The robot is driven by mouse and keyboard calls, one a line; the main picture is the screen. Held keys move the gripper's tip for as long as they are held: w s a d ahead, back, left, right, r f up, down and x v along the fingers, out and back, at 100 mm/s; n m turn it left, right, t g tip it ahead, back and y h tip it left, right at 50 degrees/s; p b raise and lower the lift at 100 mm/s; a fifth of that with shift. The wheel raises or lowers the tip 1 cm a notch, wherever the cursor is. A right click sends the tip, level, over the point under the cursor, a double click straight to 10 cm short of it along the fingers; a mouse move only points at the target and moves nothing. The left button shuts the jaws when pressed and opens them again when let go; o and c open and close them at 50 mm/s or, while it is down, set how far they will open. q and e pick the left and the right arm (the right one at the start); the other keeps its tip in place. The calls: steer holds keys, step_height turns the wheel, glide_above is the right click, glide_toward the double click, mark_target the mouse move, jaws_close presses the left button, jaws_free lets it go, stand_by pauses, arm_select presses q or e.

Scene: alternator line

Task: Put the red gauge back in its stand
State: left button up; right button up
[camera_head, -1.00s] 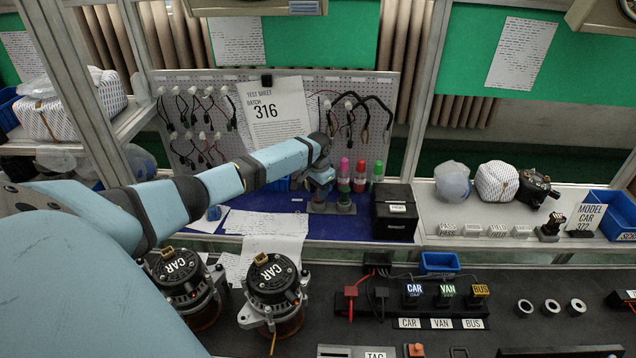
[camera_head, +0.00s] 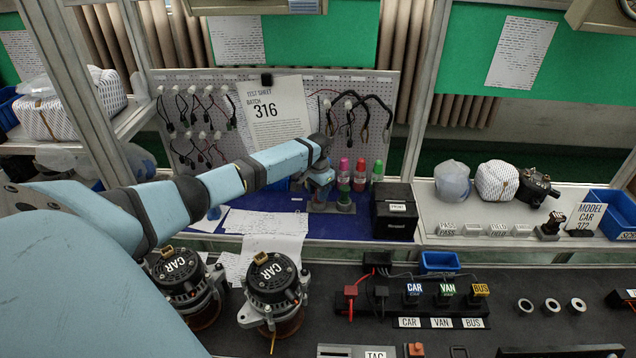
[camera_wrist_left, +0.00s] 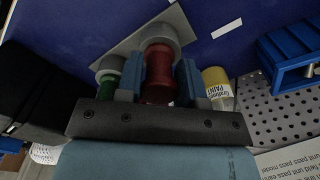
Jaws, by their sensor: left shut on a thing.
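My left gripper (camera_head: 320,184) is over the blue mat in front of the pegboard, pointing down. In the left wrist view its fingers (camera_wrist_left: 158,82) are shut on the red gauge (camera_wrist_left: 158,72), a dark red cylinder. In the head view the stand (camera_head: 318,206) shows below the gripper, and the gripper hides the gauge. My right gripper is not in view.
A green gauge (camera_wrist_left: 108,80) in a grey holder is close beside the fingers. A black box (camera_head: 396,212) stands to the right. Loose papers (camera_head: 262,222) lie on the left of the mat.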

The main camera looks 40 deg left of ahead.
arm_select(q)
steer(key=shift+f, duration=0.1)
steer(key=o, duration=0.9)
steer(key=shift+c, duration=0.2)
steer(key=shift+r, duration=0.2)
step_height(320, 180, up, 14)
steer(key=b, duration=0.1)
steer(key=shift+f, duration=0.25)
